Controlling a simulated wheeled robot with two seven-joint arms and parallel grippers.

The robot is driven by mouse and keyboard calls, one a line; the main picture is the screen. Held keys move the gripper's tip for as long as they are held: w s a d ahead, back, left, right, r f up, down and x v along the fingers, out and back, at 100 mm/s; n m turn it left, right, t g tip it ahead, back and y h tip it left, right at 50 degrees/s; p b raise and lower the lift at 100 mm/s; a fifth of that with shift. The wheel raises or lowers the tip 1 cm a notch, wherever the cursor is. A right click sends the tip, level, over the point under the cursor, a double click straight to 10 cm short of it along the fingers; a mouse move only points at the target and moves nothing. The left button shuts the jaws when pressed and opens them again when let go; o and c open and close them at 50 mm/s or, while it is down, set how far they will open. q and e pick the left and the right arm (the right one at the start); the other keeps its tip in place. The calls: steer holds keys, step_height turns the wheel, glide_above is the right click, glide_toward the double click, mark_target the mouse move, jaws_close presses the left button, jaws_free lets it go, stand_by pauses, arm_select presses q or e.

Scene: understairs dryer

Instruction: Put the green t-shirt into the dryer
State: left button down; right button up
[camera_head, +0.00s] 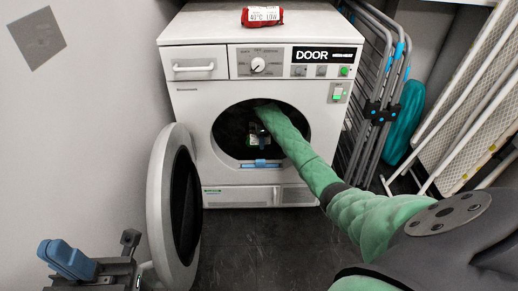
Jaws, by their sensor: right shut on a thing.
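The white dryer (188,108) stands in the middle, its round door (155,205) swung open to the left. My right arm, in a quilted green sleeve, reaches in through the dryer opening. My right gripper (257,136) is inside the dark drum and only dimly seen. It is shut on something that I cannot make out. I cannot tell any green t-shirt apart from the sleeve and the dark drum. My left gripper (98,262) is at the lower left, outside and to the left of the door. Its jaws do not show clearly.
A red bundle with a white label (263,16) lies on top of the dryer. Folded metal racks (368,85), a teal rounded item (406,120) and an ironing board (470,125) lean at the right. Bare dark floor (245,240) shows in front of the dryer.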

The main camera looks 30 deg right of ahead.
step_height(320, 180, down, 3)
steer(key=shift+r, duration=0.1)
step_height(320, 180, down, 3)
steer(key=shift+f+b, duration=0.1)
steer(key=shift+b, duration=0.75)
steer(key=shift+f, duration=0.35)
steer(key=shift+f, duration=0.6)
steer(key=o, duration=1)
steer(key=shift+r, duration=0.1)
